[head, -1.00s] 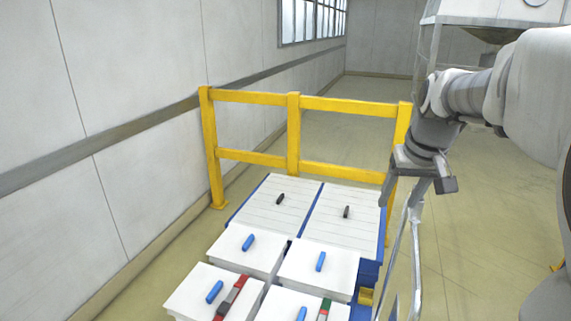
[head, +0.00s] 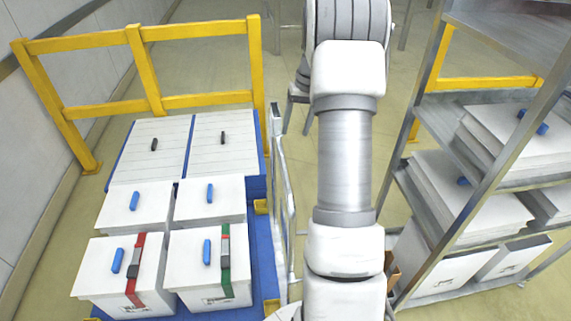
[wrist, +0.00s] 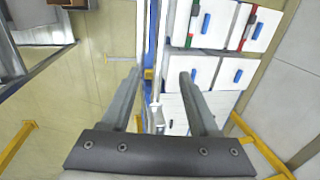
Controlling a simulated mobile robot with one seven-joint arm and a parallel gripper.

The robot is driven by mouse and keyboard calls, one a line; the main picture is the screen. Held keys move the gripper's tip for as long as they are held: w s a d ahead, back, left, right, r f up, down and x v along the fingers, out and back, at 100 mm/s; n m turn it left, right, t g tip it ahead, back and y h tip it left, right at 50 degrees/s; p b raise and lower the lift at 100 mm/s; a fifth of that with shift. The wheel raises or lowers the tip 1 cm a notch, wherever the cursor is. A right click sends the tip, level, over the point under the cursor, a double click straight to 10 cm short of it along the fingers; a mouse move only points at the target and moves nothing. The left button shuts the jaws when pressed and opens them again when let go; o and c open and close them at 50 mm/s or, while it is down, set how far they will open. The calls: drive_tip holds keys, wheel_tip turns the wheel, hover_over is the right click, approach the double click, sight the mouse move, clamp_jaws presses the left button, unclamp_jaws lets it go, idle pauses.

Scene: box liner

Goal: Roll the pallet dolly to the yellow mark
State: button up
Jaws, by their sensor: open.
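The pallet dolly is a blue platform (head: 262,245) loaded with white lidded boxes, at the left of the head view. A silver metal frame (head: 284,200) stands upright along its right side. My gripper (head: 297,128) is partly hidden behind my arm, beyond that frame. In the wrist view my gripper (wrist: 160,74) is open and empty. The silver frame (wrist: 154,95) shows between and beyond its fingers; I cannot tell how far below. The blue dolly edge (wrist: 158,35) shows there too. A thin yellowish line (wrist: 118,59) lies on the floor; I cannot tell if it is the mark.
A yellow railing (head: 200,101) stands behind the dolly, near the left wall. A metal shelf rack (head: 480,160) with white boxes stands at the right. Olive floor (head: 400,60) is open beyond my arm.

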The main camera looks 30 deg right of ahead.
sight(285, 168)
drive_tip(key=a+f, duration=0.1)
drive_tip(key=f, duration=0.4)
drive_tip(key=w+f+p, duration=0.1)
drive_tip(key=f, duration=0.3)
drive_tip(key=a+f, duration=0.1)
drive_tip(key=f, duration=0.4)
drive_tip(key=shift+w+a+f, duration=0.15)
drive_tip(key=shift+a+f, duration=0.2)
drive_tip(key=shift+c, duration=0.3)
clamp_jaws()
idle(0.3)
